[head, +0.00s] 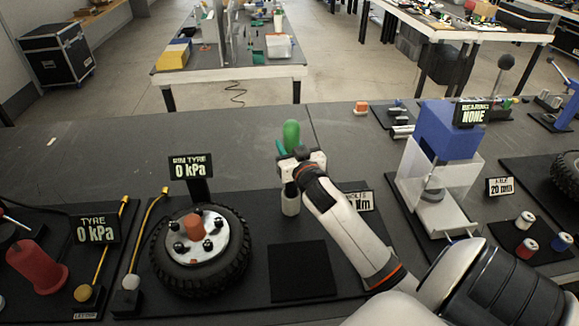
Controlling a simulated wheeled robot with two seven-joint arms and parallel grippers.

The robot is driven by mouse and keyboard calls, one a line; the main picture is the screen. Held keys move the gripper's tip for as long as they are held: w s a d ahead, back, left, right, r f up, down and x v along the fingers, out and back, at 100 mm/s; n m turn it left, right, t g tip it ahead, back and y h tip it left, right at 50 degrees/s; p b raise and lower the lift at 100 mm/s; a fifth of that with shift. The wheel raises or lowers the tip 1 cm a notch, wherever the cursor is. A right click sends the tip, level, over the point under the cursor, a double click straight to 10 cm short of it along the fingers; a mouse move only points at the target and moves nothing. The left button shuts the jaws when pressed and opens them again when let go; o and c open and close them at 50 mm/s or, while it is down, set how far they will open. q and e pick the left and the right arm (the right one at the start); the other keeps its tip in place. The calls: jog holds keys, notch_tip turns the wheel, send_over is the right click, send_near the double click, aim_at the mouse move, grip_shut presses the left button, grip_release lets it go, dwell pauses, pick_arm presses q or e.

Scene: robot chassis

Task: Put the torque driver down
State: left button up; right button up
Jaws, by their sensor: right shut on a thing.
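The torque driver (291,135) shows as a rounded green handle standing up above my right gripper (293,170). The right gripper is shut on it, over the dark table behind a square black pad (300,270). The gripper's body and fingers hide the driver's lower part, so I cannot tell whether its tip touches anything. A sign ending in "Nm" (360,201) stands just right of the gripper, partly covered by my right arm. My left gripper is not in view.
A tyre on a bolted rim (200,248) lies to the left, with a "RIM TYRE 0 kPa" display (190,166) behind it. A blue press (445,130) with clear guards stands to the right. The table behind the gripper is mostly clear.

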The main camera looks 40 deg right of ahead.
jog(key=shift+f, duration=2.95)
jog(key=o, duration=0.6)
jog(key=shift+f+b, duration=0.25)
jog(key=shift+b, duration=0.05)
jog(key=o, duration=0.5)
jog(key=shift+r, duration=0.15)
jog(key=shift+s+a, duration=0.1)
jog(key=shift+s, duration=0.1)
jog(key=b+v, duration=0.1)
jog(key=v, duration=1)
jog(key=shift+s+a, duration=0.1)
jog(key=shift+s, duration=0.25)
